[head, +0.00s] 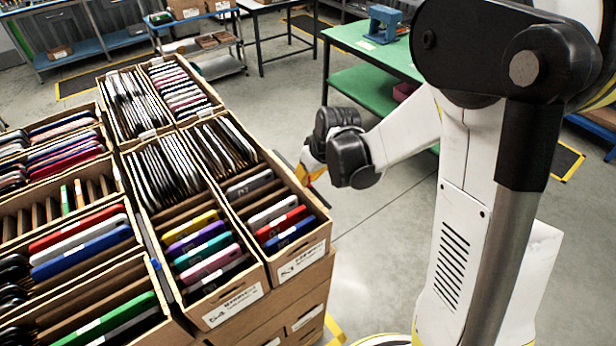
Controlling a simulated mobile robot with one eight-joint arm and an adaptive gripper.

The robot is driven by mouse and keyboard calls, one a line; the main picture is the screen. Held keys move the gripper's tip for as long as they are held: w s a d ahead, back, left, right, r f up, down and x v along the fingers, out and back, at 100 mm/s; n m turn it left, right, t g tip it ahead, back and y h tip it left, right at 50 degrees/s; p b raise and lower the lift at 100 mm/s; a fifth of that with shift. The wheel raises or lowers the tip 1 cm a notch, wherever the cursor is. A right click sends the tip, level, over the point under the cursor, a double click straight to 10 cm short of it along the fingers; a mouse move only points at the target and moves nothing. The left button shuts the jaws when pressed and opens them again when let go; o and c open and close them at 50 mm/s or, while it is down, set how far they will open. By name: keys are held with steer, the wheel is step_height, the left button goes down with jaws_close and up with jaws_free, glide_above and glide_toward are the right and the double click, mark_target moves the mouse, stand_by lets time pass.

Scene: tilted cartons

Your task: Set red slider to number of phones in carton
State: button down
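Open cardboard cartons hold upright rows of phones. The front middle carton (235,313) has yellow, purple, teal, pink and dark phones near its front and a row of pale-edged ones behind. The carton to its right (303,264) has white, red and blue phones near its front and more dark ones behind. Both bear white front labels, too small to read surely. I cannot make out a red slider. My gripper (311,167) is beside the right carton's outer side, past its edge. It is small and partly hidden by my own wrist, so its fingers are unclear.
More cartons stand at the left, one with green phones (105,322), and others at the back (190,80). A green table (370,45) with a blue device (386,22) stands behind my arm. Grey floor (270,95) is free between the cartons and that table.

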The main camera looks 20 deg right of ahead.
mark_target(309, 184)
steer(key=w, duration=0.2)
steer(key=w+a+b, duration=0.1)
steer(key=w, duration=0.1)
steer(key=shift+w+a, duration=0.1)
steer(key=shift+a, duration=0.1)
steer(key=c, duration=1.5)
jaws_free()
steer(key=v, duration=1.2)
